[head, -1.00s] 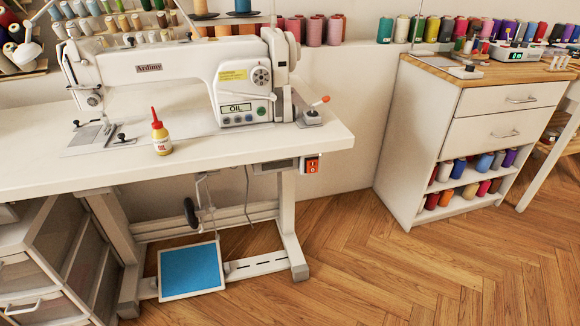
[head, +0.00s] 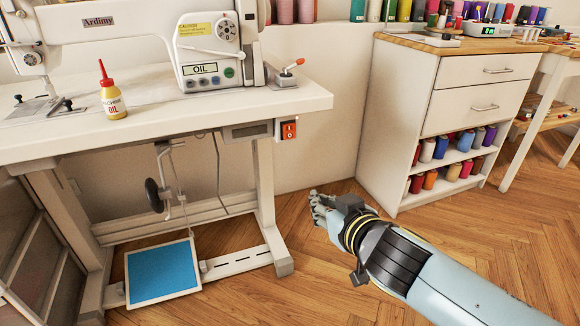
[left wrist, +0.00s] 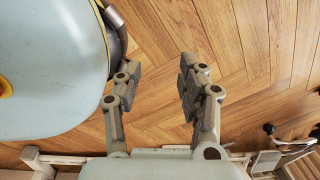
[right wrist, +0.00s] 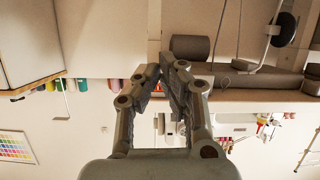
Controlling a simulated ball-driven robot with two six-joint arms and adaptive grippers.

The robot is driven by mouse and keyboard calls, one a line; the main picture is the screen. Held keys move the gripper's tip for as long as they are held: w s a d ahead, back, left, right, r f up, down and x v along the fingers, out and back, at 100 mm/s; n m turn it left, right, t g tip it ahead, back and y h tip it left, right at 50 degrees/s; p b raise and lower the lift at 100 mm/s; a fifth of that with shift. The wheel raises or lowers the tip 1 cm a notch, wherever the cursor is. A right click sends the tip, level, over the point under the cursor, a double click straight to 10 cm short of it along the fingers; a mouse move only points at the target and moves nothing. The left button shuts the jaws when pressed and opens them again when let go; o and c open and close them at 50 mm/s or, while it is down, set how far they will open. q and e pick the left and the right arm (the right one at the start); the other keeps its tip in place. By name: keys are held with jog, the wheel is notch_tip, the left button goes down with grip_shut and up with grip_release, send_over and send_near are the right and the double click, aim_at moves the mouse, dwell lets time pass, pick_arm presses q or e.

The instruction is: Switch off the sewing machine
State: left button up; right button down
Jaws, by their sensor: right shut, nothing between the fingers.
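The white sewing machine (head: 203,50) stands on its table, its panel display reading OIL. A small orange-red switch box (head: 289,129) hangs under the table's right front edge, beside a grey control box (head: 247,132). My right gripper (head: 318,206) is below and to the right of the switch box, apart from it, over the floor. In the right wrist view its fingers (right wrist: 163,70) are together and empty. My left gripper (left wrist: 160,72) shows only in the left wrist view, fingers spread and empty above the wood floor.
The white tabletop (head: 160,120) carries a yellow oil bottle (head: 111,92). Below are a table leg (head: 265,195) and a blue pedal (head: 162,270). A white drawer cabinet (head: 397,110) stands at right. Open floor lies between table and cabinet.

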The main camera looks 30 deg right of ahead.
pick_arm(q)
jog(key=shift+w+f+b, duration=0.25)
jog(key=shift+w+b, duration=0.15)
pick_arm(e)
notch_tip(320, 180, up, 8)
jog(key=w+t, duration=0.1)
jog(key=t, duration=0.1)
jog(key=shift+w+a+m+h, duration=0.15)
jog(key=shift+w+m+h, duration=0.05)
jog(key=shift+m+h, duration=0.2)
send_near(287, 137)
jog(key=b+x, duration=0.1)
jog(key=x, duration=0.5)
pick_arm(q)
jog(key=shift+w+d+r, duration=0.25)
jog(key=shift+w+r, duration=0.4)
jog(key=shift+w, duration=0.2)
jog(key=shift+w+d+r, duration=0.2)
jog(key=shift+w+r, duration=0.4)
jog(key=shift+w, duration=0.25)
pick_arm(e)
jog(key=shift+w, duration=0.7)
jog(key=shift+f, duration=0.1)
